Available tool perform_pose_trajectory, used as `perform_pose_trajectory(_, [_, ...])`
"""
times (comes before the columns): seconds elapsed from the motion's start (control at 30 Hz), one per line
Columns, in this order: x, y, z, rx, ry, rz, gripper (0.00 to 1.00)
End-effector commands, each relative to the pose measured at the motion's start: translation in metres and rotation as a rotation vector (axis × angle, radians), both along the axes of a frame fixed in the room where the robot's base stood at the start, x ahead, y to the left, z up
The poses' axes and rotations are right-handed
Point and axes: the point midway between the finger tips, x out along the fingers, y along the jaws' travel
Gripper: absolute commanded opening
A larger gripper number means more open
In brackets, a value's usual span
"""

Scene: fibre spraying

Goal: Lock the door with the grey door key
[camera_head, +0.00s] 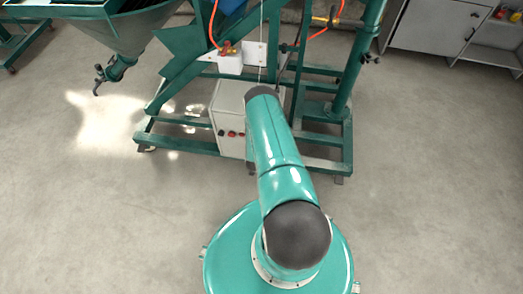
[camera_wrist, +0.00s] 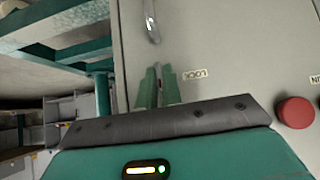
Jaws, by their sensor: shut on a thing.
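The door is a pale grey panel (camera_wrist: 240,40) of the control cabinet, filling the right of the wrist view. I cannot tell how far the key sits in the lock. In the head view the cabinet (camera_head: 229,100) stands beyond my arm, which hides my gripper.
A red button (camera_wrist: 295,112) sticks out of the panel at right. The cabinet stands within a green steel frame (camera_head: 178,145), with a green post (camera_head: 358,60) to its right. A green hopper (camera_head: 120,35) hangs at upper left. The concrete floor around is clear.

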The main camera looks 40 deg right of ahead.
Motion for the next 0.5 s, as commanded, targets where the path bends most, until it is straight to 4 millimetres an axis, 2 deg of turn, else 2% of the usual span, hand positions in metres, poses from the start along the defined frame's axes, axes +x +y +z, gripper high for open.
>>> perform_pose_trajectory(0.27, [0.0015,0.0003,0.0001,0.000,-0.001,0.002,0.00])
perform_pose_trajectory(0.3, [0.0015,0.0003,0.0001,-0.001,-0.001,0.003,0.09])
perform_pose_trajectory(0.4, [0.0012,0.0003,0.0001,0.000,-0.001,0.002,0.29])
perform_pose_trajectory(0.5, [0.0008,0.0001,0.0000,0.000,-0.001,0.002,0.29])
